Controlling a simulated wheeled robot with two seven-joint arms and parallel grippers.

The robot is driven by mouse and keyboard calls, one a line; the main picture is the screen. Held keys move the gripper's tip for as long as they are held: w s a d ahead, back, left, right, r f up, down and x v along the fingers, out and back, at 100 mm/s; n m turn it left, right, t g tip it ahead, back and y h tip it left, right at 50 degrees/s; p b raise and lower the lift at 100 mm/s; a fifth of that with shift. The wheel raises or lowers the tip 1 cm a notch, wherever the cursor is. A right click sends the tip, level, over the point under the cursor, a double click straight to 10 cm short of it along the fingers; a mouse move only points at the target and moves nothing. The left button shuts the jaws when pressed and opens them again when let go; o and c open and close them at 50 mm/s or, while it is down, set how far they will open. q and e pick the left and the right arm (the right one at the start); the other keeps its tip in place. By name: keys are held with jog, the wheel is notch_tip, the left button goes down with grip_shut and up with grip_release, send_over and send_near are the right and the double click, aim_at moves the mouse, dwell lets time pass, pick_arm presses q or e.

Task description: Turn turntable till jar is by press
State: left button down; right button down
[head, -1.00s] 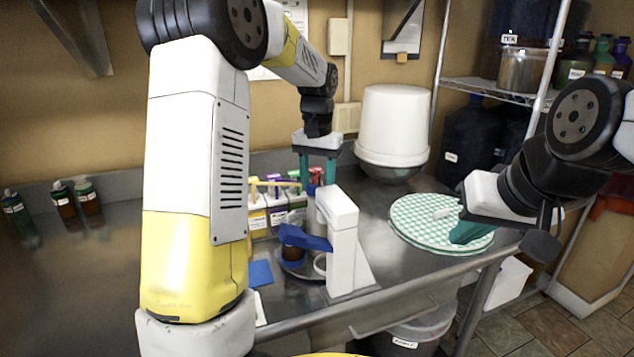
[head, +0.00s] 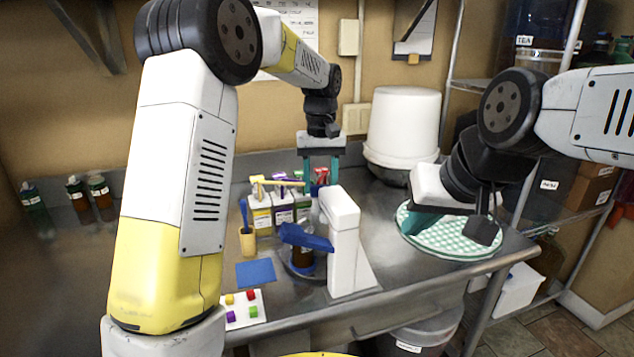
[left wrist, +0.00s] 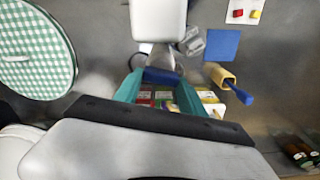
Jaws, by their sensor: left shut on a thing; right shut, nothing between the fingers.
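An amber jar (head: 303,256) stands on a small dark round base beside the white press (head: 343,240), under its blue lever (head: 305,237). A round green-and-white checked disc (head: 460,241) lies at the table's right end; I cannot tell which round piece is the turntable. My right gripper (head: 416,224) is shut and empty, low over the disc's left part; contact is unclear. My left gripper (head: 321,174) is behind the press, pointing down. In the left wrist view, its fingers are shut on a blue piece (left wrist: 162,75), partly hidden.
Several bottles with coloured tops (head: 280,205) stand close to my left gripper. A yellowish cup with a blue tool (head: 247,240), a blue card (head: 256,272) and a card of coloured blocks (head: 243,309) lie to the left. A white bucket (head: 402,125) stands behind.

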pick_arm(q)
jog(key=shift+a+n, duration=0.1)
jog(key=shift+n, duration=2.8)
jog(key=shift+s+a+r+n, duration=0.1)
jog(key=shift+n, duration=2.8)
jog(key=c, duration=0.7)
grip_release()
notch_tip(320, 180, up, 7)
jog(key=shift+r, duration=0.35)
